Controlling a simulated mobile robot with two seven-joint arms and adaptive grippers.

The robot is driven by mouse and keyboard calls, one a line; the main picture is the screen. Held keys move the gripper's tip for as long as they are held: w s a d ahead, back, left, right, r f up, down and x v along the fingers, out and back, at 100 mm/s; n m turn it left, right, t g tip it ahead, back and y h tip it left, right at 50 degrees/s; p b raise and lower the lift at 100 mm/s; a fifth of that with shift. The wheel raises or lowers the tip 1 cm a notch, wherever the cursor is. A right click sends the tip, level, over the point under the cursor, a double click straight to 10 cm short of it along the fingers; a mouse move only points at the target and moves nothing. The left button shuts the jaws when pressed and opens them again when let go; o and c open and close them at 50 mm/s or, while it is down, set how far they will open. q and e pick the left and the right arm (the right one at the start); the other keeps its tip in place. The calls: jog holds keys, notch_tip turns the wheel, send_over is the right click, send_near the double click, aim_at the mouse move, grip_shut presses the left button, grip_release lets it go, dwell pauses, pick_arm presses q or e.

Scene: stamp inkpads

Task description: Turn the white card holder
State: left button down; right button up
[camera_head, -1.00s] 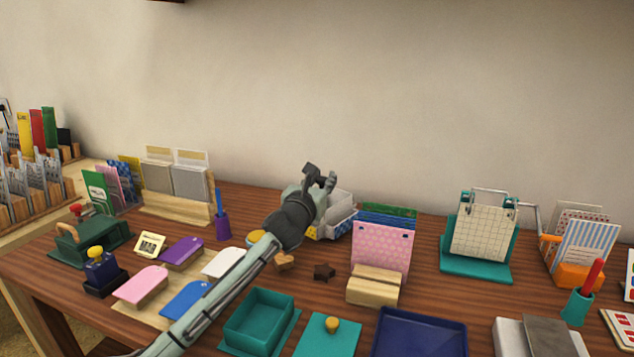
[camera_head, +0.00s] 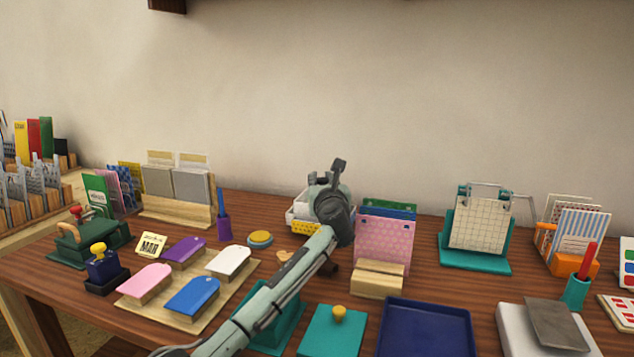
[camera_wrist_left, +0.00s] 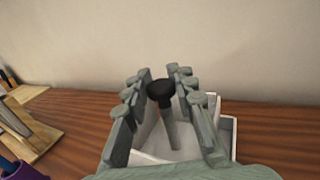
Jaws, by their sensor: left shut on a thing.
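The white card holder (camera_head: 300,208) stands at the back middle of the table, with a dotted yellow face (camera_head: 304,228) towards the front. My left gripper (camera_head: 326,180) is over its right part and hides much of it. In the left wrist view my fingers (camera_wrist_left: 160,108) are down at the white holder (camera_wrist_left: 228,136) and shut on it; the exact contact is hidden. A dark round-headed piece (camera_wrist_left: 160,92) shows between the fingers. My right gripper is not in view.
A pink card (camera_head: 385,242) in a wooden stand (camera_head: 378,279) is close to the right of my arm. A yellow-topped round pad (camera_head: 260,239) lies left of the holder. A purple pen cup (camera_head: 223,228) stands further left. Teal boxes and a navy tray (camera_head: 424,330) fill the front.

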pick_arm(q)
jog(key=shift+f, duration=0.3)
jog(key=c, duration=1.6)
grip_release()
jog(key=shift+s, duration=0.1)
jog(key=o, duration=0.3)
jog(key=shift+r, duration=0.15)
jog(key=shift+r, duration=0.15)
notch_tip(320, 180, up, 10)
jog(key=shift+f, duration=0.1)
